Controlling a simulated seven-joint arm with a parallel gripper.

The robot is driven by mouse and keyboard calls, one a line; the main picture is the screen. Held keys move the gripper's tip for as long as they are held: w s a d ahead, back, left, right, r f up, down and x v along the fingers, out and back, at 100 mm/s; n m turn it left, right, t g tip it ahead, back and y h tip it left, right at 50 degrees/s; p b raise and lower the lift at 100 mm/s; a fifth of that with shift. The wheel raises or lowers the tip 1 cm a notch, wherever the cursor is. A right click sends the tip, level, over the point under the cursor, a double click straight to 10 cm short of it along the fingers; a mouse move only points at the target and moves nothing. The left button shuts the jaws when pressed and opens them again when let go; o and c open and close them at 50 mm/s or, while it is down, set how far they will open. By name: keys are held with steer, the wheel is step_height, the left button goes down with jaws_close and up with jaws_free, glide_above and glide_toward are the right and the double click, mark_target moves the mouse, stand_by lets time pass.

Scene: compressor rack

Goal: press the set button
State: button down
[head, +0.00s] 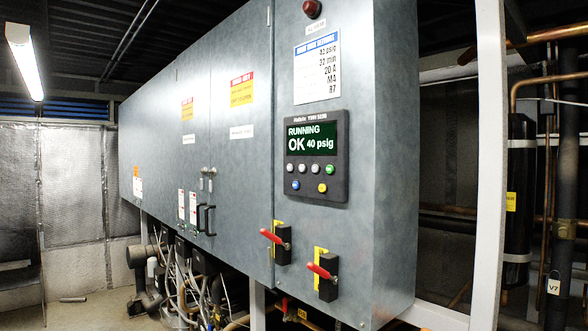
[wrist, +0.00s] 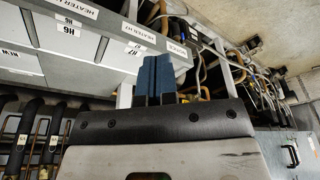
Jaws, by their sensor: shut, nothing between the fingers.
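The control panel (head: 340,148) is on the front of the grey cabinet in the head view. Its display (head: 311,139) reads RUNNING, OK, 40 psig. A blue button (head: 296,185) and a yellow button (head: 322,188) sit underneath. The button labels are too small to read, so I cannot tell which is the set button. My gripper (wrist: 155,62) shows only in the wrist view, its blue fingers shut and empty. The panel is not visible there.
Two red-handled levers (head: 272,237) (head: 320,271) stick out below the panel. A settings sheet (head: 317,67) and a red lamp (head: 312,9) are above it. A white post (head: 489,160) stands at the right. The wrist view shows heater-labelled boxes (wrist: 75,45), pipes and cables.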

mark_target(290, 167)
stand_by(0.6)
steer(key=w+a+r+n+t+h, duration=0.1)
steer(key=w+a+r+n, duration=0.45)
steer(key=w+r, duration=0.6)
steer(key=w+a+r+n+t+h, duration=0.15)
steer(key=w+a+r+n, duration=0.25)
steer(key=w+a+r, duration=0.55)
steer(key=w+a+r+n+t, duration=0.4)
steer(key=w+a+r+n, duration=0.2)
steer(key=w+a+r, duration=1)
steer(key=a+r+h, duration=0.1)
steer(key=a+r, duration=0.1)
steer(key=a, duration=0.2)
steer(key=shift+w+r+n, duration=0.3)
steer(key=shift+r+n, duration=0.05)
steer(key=shift+d, duration=0.15)
steer(key=w+d, duration=0.6)
steer(key=shift+w+d, duration=0.45)
steer(key=shift+w, duration=0.1)
stand_by(1.7)
